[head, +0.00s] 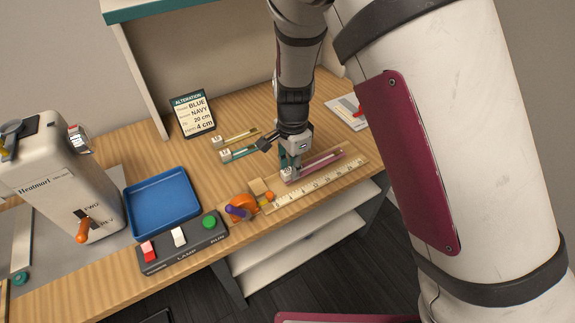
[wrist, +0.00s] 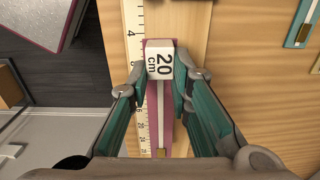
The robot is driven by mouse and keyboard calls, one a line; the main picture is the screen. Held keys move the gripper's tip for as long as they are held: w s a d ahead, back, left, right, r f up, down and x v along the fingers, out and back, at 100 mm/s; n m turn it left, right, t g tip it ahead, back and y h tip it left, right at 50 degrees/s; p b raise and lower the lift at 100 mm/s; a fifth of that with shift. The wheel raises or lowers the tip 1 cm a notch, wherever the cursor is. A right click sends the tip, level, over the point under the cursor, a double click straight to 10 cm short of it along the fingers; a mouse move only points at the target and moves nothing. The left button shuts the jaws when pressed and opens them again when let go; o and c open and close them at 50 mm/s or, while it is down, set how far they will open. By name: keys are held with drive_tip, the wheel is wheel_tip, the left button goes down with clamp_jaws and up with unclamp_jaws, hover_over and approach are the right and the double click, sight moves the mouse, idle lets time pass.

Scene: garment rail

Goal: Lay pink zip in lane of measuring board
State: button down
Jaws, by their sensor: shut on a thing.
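The pink zip (head: 322,161) has a white end block marked "20 cm", which shows in the wrist view (wrist: 160,62). My gripper (head: 289,168) is shut on this end block, with one teal finger on each side in the wrist view (wrist: 163,82). The zip's pink tape runs lengthwise along the measuring board (head: 318,186), beside its number scale (wrist: 133,20). In the wrist view the zip covers part of the scale's edge. I cannot tell whether the zip touches the board or hangs just above it. The fingers hide part of the block in the head view.
A yellow zip (head: 238,137) and a teal zip (head: 238,153) lie behind the board. An orange tape dispenser-like object (head: 242,205) stands at the board's left end. A blue tray (head: 163,202), a switch box (head: 184,243) and a Heatmari machine (head: 62,180) are further left. An order card (head: 192,114) stands behind.

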drive_tip(key=w, duration=0.1)
drive_tip(key=w+a, duration=0.1)
drive_tip(key=w, duration=0.1)
drive_tip(key=shift+a+f, duration=0.2)
drive_tip(key=shift+f, duration=1.75)
drive_tip(key=c, duration=1.5)
unclamp_jaws()
drive_tip(key=shift+f, duration=0.1)
drive_tip(key=shift+o, duration=0.2)
wheel_tip(320, 180, up, 12)
drive_tip(key=shift+r, duration=0.2)
